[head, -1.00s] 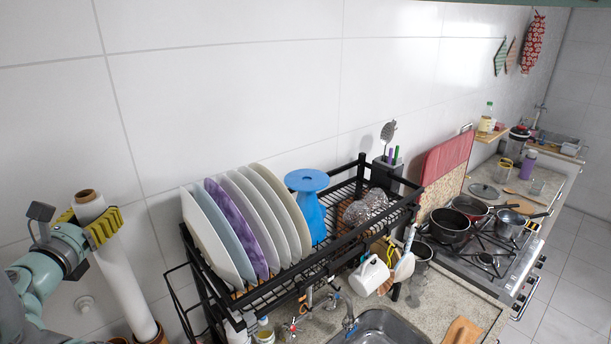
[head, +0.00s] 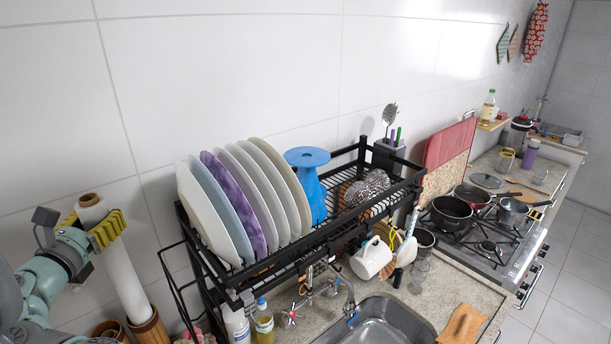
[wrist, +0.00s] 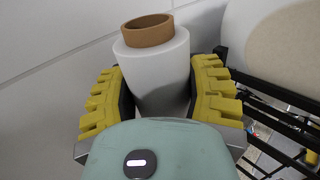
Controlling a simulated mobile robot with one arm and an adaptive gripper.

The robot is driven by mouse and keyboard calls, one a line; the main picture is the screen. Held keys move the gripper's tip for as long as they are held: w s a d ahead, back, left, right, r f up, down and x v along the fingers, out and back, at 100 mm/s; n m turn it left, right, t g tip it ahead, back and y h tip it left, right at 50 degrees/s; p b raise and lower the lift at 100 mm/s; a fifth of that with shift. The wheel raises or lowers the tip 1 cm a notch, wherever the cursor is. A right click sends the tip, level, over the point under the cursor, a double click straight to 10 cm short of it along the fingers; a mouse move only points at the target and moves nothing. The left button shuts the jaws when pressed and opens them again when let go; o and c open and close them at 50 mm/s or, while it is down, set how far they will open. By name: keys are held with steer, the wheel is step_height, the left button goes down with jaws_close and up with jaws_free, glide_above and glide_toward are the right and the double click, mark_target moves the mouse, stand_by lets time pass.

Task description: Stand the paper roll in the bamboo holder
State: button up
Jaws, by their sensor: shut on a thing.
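The paper roll (head: 124,264) is a long white cylinder with a brown core at its top end. My gripper (head: 92,228) is shut on the roll near its top, with a yellow ridged pad on each side. In the wrist view the roll (wrist: 160,75) sits between both pads of my gripper (wrist: 162,95). The bamboo holder (head: 152,332) is a brown cup at the bottom of the head view. The roll's lower end meets the holder's rim and appears to be inside it. How deep it sits is hidden. The roll leans in the picture.
A second brown round container (head: 108,329) stands left of the holder. The black dish rack (head: 262,275) with several plates stands close on the right, above the sink (head: 378,322). The tiled wall (head: 240,70) is close behind the roll.

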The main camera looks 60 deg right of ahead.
mark_target(118, 290)
steer(key=shift+f+b, duration=6.15)
steer(key=shift+f, duration=1.85)
steer(key=o, duration=1.4)
